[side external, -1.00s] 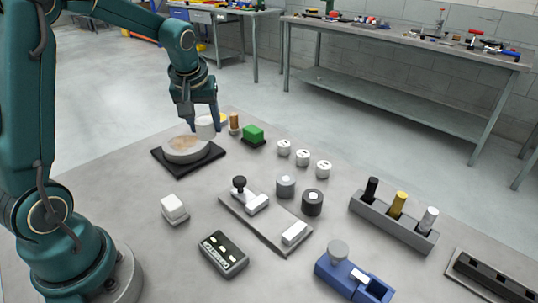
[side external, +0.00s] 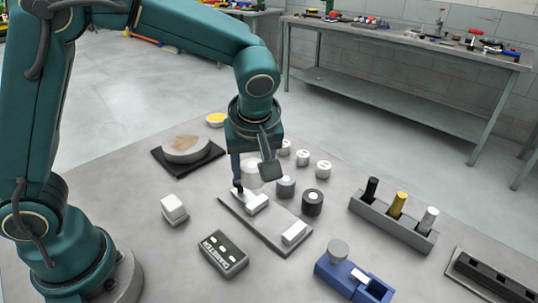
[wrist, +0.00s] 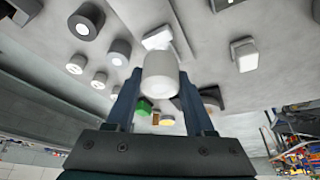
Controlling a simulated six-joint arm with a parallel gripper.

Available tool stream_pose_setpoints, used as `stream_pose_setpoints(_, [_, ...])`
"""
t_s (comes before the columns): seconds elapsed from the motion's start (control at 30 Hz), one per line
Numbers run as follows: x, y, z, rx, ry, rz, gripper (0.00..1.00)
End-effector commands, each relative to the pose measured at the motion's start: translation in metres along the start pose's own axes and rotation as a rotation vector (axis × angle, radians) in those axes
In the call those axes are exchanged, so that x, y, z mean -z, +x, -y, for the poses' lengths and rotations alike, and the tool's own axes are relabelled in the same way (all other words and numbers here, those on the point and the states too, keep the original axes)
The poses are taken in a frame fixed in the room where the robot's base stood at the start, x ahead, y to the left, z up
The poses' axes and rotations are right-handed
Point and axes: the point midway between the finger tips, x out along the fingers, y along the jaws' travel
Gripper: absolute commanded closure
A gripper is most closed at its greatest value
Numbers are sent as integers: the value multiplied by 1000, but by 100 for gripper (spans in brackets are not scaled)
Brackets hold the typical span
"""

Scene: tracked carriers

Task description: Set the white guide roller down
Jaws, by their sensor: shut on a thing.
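The white guide roller (side external: 251,172) is a plain white cylinder held between the fingers of my gripper (side external: 254,176). In the wrist view the roller (wrist: 160,74) sits upright between the two dark blue fingers of my gripper (wrist: 160,84), which are shut on it. A finger partly hides the roller in the side view. I cannot tell its exact height above the plate or bench.
A grey cylinder (side external: 286,187) and a black ring-shaped roller (side external: 312,202) stand just right of the plate. Several small white discs (side external: 302,158) lie behind them. A round disc on a black pad (side external: 186,151) is at the left. A white block (side external: 174,209) stands left of the plate.

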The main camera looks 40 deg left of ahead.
Motion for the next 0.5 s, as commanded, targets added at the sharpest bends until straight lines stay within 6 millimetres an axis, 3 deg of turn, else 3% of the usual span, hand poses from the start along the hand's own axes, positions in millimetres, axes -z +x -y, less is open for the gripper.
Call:
stream_pose_setpoints(0.2, [-41,13,-31,0,6,-1,100])
stream_pose_setpoints(0.5, [-60,25,-44,3,1,-1,100])
